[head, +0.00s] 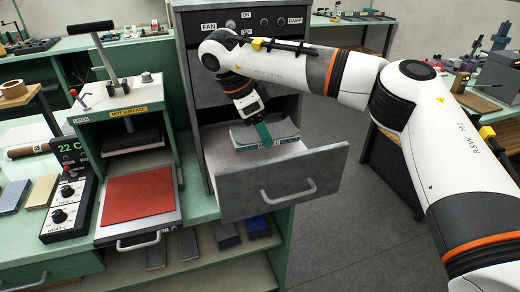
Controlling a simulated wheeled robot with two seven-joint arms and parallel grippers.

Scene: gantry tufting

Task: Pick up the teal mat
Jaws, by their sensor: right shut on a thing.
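The teal mat (263,133) shows as a narrow teal piece directly below my right gripper (256,116), inside the pulled-out grey drawer (268,186). My right gripper points down into the drawer and is shut on the mat. The mat sits against a pale, curved pad (284,131) with a teal lower edge; whether the two are one piece I cannot tell. The drawer's front wall and the gripper hide part of them. My left gripper is not in view.
Left of the drawer stands a green press (120,115) with a red mat (139,194) on its tray. A heater control box (70,200) stands beside it. Dark blocks lie on the shelf below. Side benches (490,125) hold tools. Open floor lies right of the drawer.

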